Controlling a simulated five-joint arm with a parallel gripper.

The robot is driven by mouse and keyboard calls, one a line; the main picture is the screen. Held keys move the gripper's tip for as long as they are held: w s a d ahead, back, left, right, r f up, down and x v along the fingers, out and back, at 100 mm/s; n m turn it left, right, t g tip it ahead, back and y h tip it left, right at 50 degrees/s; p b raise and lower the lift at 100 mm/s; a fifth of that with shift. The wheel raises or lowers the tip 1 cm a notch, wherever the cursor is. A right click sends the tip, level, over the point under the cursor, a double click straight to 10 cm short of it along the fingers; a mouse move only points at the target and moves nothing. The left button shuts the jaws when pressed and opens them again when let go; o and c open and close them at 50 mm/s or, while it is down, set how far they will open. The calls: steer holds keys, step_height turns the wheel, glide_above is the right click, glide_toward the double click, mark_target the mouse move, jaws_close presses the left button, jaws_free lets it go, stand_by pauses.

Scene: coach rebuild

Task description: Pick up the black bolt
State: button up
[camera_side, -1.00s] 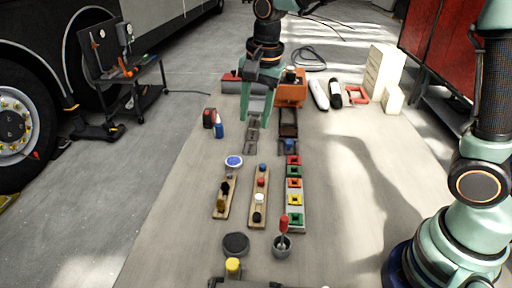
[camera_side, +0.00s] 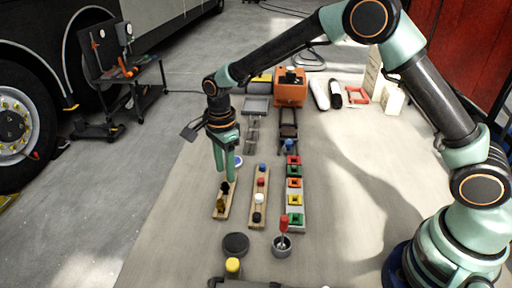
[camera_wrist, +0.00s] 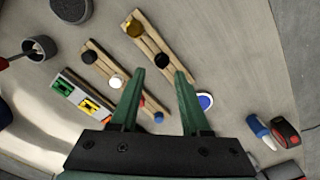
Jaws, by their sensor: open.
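A black bolt-like piece (camera_side: 225,187) stands on the left wooden rack (camera_side: 218,213), behind a brass-coloured piece (camera_side: 219,202). My open, empty gripper (camera_side: 225,168) points down just above this black piece. In the wrist view the black piece (camera_wrist: 158,58) shows just beyond the gap between my fingertips (camera_wrist: 160,72), apart from them as far as I can tell. Another black piece (camera_side: 256,217) sits at the near end of the middle wooden rack (camera_side: 259,208), with white, red and blue pieces; it also shows in the wrist view (camera_wrist: 89,57).
A strip of coloured square blocks (camera_side: 295,199) lies to the right. A grey cup (camera_side: 281,246) with a red-handled screwdriver (camera_side: 283,226) and a dark round lid (camera_side: 235,244) are in front. A blue-topped white dish (camera_wrist: 205,101) is close to the right finger.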

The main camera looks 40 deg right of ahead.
mark_target(225, 184)
steer(key=shift+w+a+f, duration=0.1)
steer(key=shift+f, duration=2.65)
jaws_close()
